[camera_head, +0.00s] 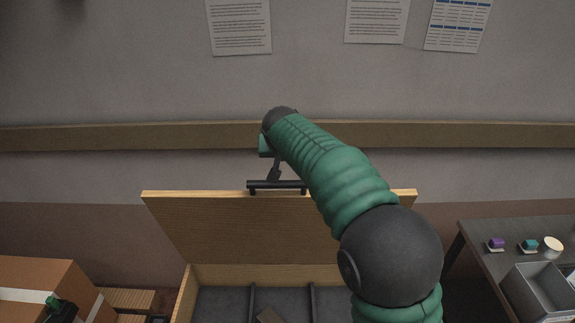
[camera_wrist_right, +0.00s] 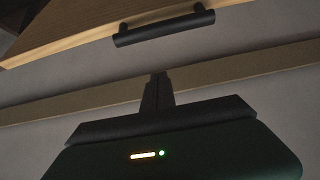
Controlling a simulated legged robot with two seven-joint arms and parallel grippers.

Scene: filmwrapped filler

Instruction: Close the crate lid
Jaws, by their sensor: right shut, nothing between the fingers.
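The wooden crate (camera_head: 210,273) stands low in the middle of the head view. Its lid (camera_head: 205,220) is open and raised, tilted up from the crate. A black bar handle (camera_head: 277,185) sits at the lid's upper edge. The handle also shows in the right wrist view (camera_wrist_right: 165,28), with part of the wooden lid beside it. My right gripper (camera_head: 273,176) is shut and empty, close above the handle in the head view. In the wrist view its fingertips (camera_wrist_right: 159,76) appear apart from the handle. My right arm hides part of the lid's right side.
A dark table (camera_head: 480,240) on the right holds small items and a grey bin (camera_head: 541,290). A wall with a wooden rail (camera_head: 90,137) stands behind the crate.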

